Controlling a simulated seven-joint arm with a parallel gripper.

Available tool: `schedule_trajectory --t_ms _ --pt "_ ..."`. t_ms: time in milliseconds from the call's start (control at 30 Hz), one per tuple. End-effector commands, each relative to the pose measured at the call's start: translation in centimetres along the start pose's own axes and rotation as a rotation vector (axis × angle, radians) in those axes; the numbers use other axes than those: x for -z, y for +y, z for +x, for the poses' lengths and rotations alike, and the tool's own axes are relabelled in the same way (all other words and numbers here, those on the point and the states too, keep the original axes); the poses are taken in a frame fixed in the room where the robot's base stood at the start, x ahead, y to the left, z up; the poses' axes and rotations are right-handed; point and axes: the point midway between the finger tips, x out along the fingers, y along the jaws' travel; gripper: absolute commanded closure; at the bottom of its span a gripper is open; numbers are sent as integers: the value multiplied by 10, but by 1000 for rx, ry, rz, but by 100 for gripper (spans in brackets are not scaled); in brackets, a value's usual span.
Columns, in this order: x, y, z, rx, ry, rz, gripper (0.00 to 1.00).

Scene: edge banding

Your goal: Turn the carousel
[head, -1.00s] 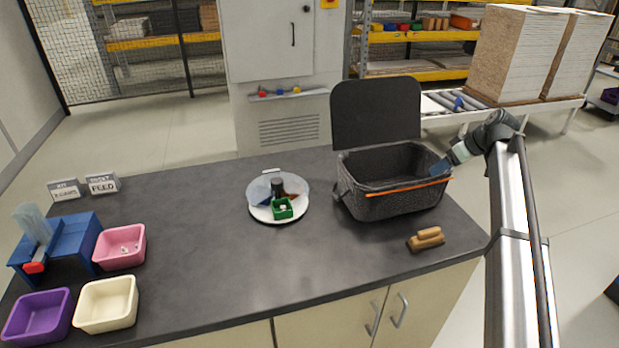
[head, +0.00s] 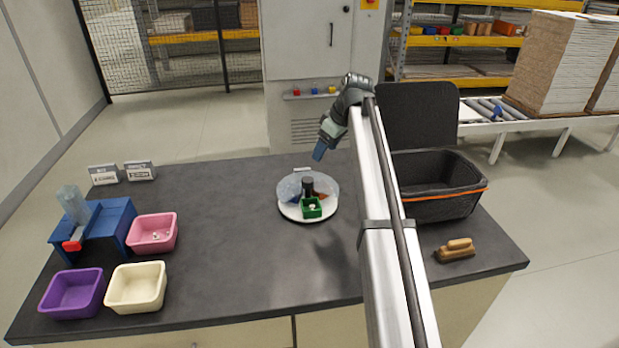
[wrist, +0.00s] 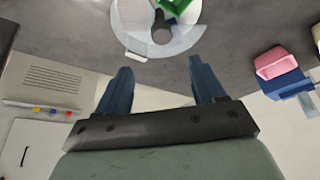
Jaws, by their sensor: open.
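The carousel (head: 292,211) is a round white turntable with a clear, partly see-through rim, standing on the dark worktop. It carries a black upright knob (head: 307,186) at its centre and a green box (head: 311,207) with small pale pieces at its front. A small white tab (wrist: 137,56) lies at its edge in the wrist view. My gripper (head: 318,153) is above and behind the carousel, apart from it. In the wrist view the two blue fingers (wrist: 156,64) are spread with nothing between them, and the carousel shows beyond their tips.
A black open-lidded crate (head: 432,207) stands right of the carousel, partly hidden by my arm. A wooden-handled brush (head: 456,250) lies before it. Pink (head: 152,234), cream (head: 137,287) and purple (head: 72,294) bins and a blue dispenser (head: 94,228) stand left. The worktop between is clear.

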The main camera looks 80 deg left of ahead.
Motion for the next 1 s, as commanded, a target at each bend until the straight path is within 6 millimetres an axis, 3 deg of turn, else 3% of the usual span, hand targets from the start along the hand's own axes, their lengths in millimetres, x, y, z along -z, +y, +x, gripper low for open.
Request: schedule_trajectory --t_ms 233,700,1000 --pt "4 -4 19 3 -4 -5 31" --pt "3 -3 99 3 -3 -4 31" --pt "4 -3 132 2 -2 -5 31"
